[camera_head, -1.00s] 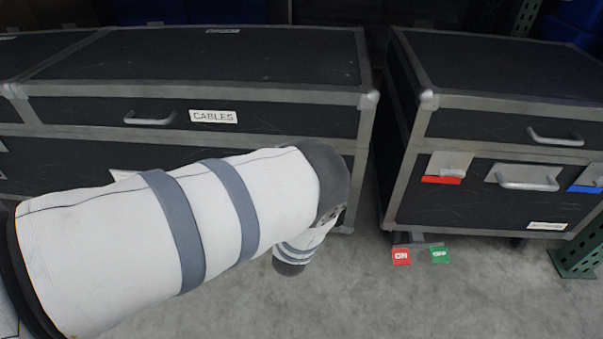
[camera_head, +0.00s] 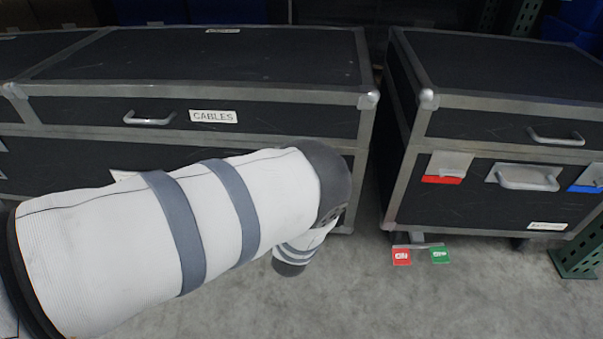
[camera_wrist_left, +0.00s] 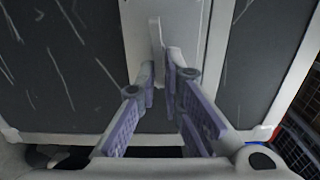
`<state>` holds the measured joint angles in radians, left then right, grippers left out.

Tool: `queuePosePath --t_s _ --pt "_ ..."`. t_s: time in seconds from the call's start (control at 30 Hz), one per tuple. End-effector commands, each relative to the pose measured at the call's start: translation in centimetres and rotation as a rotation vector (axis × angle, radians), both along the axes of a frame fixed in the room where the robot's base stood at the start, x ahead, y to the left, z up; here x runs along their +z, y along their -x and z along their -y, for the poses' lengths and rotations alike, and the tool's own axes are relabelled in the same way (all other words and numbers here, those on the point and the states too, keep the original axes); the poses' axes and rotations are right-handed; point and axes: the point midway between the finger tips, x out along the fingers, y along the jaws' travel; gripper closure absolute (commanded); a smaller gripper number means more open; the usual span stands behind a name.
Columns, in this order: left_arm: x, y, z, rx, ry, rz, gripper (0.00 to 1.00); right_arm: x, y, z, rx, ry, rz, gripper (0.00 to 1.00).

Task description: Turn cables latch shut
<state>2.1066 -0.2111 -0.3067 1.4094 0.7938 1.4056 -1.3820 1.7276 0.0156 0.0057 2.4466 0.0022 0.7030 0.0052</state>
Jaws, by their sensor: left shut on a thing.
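The black case labelled CABLES (camera_head: 214,116) stands at the left in the head view, with grey metal edges and a handle on its lid. My left arm covers much of its front, and the latch is hidden there. In the left wrist view, a pale latch tab (camera_wrist_left: 156,38) stands upright on a light plate (camera_wrist_left: 188,30) fixed to a dark case front. My left gripper (camera_wrist_left: 163,75) is shut on the lower part of this tab. My right gripper is not in view.
A second black case (camera_head: 480,200) stands to the right, with a red-marked latch (camera_head: 442,179), a front handle (camera_head: 527,177) and a blue-marked latch (camera_head: 584,189). Red and green pedal tags (camera_head: 402,257) sit low beneath it.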

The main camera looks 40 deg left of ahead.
Motion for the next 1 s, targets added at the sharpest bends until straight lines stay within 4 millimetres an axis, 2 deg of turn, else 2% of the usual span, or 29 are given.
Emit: queuePosePath --t_s 0.03,0.13,0.17,0.2,0.23,0.57,0.67,0.9,1.0 --pt "-0.8 0.3 0.4 -0.004 0.011 -0.018 1.00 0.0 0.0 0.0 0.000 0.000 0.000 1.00" --pt "-0.8 0.3 0.3 -0.004 0.011 -0.018 1.00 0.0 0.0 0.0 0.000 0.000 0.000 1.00" --pt "-0.8 0.3 0.3 -0.004 0.011 -0.018 0.85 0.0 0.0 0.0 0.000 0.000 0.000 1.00" --pt "-0.8 0.3 0.3 -0.004 0.010 -0.017 0.76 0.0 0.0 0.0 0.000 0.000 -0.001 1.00" --pt "-0.7 0.3 0.3 -0.003 0.010 -0.016 0.73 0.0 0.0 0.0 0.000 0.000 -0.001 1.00" --pt "-0.3 0.5 0.4 0.000 0.005 -0.008 0.73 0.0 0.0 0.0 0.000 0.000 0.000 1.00" --pt "-0.3 2.2 1.5 -0.002 0.004 -0.010 0.73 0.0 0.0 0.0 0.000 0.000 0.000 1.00" --pt "-0.4 7.7 4.8 -0.003 0.006 -0.013 0.73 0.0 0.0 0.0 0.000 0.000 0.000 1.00" --pt "-0.4 9.3 5.8 -0.003 0.006 -0.012 0.73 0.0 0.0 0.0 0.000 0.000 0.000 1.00"
